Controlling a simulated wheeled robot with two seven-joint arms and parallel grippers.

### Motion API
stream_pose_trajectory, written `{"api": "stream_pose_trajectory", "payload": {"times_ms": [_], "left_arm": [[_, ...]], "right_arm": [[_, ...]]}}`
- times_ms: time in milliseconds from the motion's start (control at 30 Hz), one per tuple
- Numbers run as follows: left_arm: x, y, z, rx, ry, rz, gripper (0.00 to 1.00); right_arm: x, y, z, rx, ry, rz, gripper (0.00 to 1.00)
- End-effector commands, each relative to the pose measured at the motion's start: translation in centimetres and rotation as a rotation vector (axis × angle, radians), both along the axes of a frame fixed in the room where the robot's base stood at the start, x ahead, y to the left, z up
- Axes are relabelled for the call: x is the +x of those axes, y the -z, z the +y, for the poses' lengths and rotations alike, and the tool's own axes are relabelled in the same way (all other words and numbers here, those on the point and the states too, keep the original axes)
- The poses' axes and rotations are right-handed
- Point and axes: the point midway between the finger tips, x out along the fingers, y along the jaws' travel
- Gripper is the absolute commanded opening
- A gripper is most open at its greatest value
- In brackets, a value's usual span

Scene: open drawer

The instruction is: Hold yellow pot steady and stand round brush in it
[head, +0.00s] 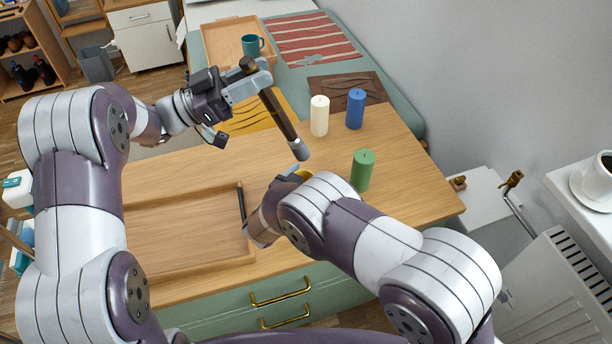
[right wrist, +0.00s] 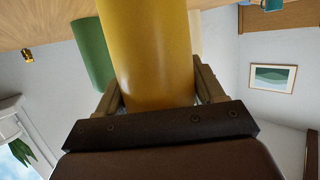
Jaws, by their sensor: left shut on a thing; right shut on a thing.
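The round brush (head: 281,116) is a dark brown stick with a grey lower end, tilted down to the right. My left gripper (head: 254,82) is shut on it near its upper end and holds it above the table. The yellow pot (right wrist: 150,50) fills the middle of the right wrist view, between the fingers of my right gripper (right wrist: 152,100), which is shut on it. In the head view only a small yellow part of the pot (head: 303,173) shows past my right arm. The brush's grey end appears just above that part; the pot's opening is hidden, and I cannot tell their depth apart.
A green candle (head: 362,170) stands right of the pot, with cream (head: 319,116) and blue (head: 355,109) candles behind. A wooden tray (head: 180,225) lies at left, with a dark thin stick (head: 241,203) at its right edge. A teal mug (head: 252,45) is far back.

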Motion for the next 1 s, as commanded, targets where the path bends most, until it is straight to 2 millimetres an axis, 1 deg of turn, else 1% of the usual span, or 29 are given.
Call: {"api": "stream_pose_trajectory", "payload": {"times_ms": [1000], "left_arm": [[0.0,7.2,0.0,0.0,0.0,0.0,0.0]], "right_arm": [[0.0,0.0,0.0,0.0,0.0,-0.001,0.35]]}}
